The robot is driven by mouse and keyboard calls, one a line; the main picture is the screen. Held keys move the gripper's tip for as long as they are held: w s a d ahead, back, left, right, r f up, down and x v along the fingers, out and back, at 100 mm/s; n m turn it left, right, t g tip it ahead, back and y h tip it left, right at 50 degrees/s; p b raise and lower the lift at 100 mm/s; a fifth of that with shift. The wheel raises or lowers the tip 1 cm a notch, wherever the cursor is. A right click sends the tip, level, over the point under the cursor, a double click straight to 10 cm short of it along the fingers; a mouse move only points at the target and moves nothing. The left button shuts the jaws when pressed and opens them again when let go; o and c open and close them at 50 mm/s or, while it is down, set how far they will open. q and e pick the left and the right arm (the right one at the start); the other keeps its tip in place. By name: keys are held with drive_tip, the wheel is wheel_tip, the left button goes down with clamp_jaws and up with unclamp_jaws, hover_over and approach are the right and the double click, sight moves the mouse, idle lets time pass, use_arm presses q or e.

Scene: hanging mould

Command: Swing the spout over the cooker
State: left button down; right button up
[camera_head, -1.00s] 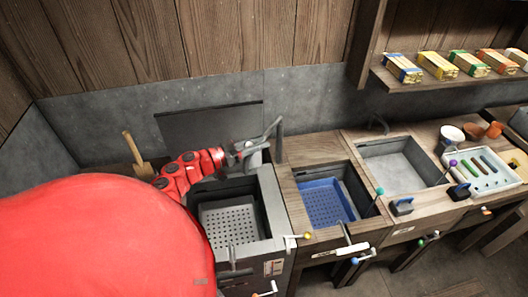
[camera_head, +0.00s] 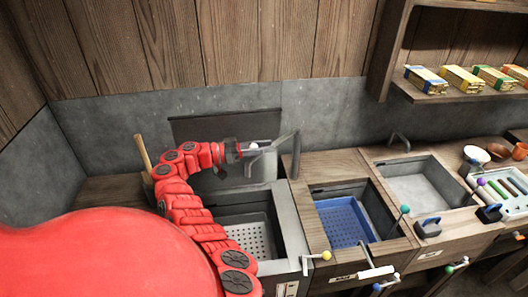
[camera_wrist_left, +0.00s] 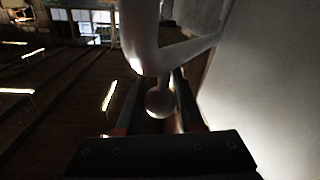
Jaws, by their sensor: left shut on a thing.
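The spout (camera_head: 284,140) is a thin grey pipe branching from an upright grey post (camera_head: 296,158) at the cooker's back right. It points left, in front of the dark back panel. My left gripper (camera_head: 260,149) is shut on the spout's ball-ended handle. In the left wrist view the pale spout (camera_wrist_left: 143,40) and its round knob (camera_wrist_left: 160,102) lie between the fingers. The cooker (camera_head: 291,235) is the grey unit with a perforated basket (camera_head: 250,236) below the gripper. My red arm covers its left side. The right gripper is out of view.
A blue basin (camera_head: 343,222) and a grey sink (camera_head: 425,185) lie to the right. Levers with coloured knobs stick out along the front. A wooden-handled tool (camera_head: 144,153) stands left of my arm. A dark panel (camera_head: 222,124) and grey wall are close behind.

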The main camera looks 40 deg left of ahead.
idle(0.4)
use_arm(q)
drive_tip(key=c, duration=0.5)
unclamp_jaws()
drive_tip(key=shift+w, duration=0.1)
drive_tip(key=shift+c, duration=0.2)
drive_tip(key=b+v, duration=0.6)
drive_tip(key=v, duration=1.1)
drive_tip(key=shift+a, duration=0.1)
